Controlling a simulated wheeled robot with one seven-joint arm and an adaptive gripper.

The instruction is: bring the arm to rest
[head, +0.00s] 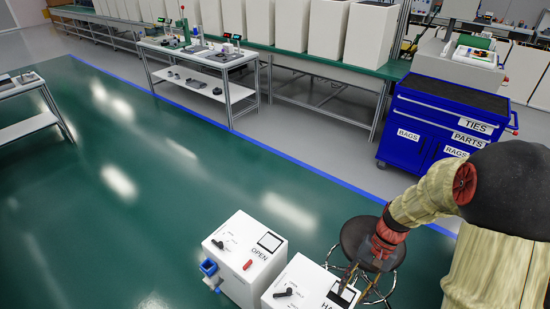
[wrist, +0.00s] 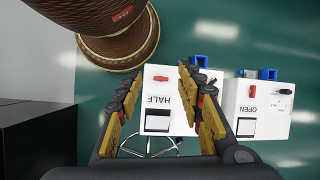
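The HALF cabinet (wrist: 166,82) shows beyond and between the fingers. The cabinet marked OPEN (head: 243,255) stands to its left in the head view. It shows at the right in the wrist view (wrist: 262,105). Whether the fingers touch anything is unclear, but they seem apart from the cabinet.
A dark round stool (head: 362,238) stands close behind my gripper. A blue tool cart (head: 440,125) is at the back right. A workbench (head: 200,55) with small items stands farther back. The green floor (head: 150,180) to the left is clear.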

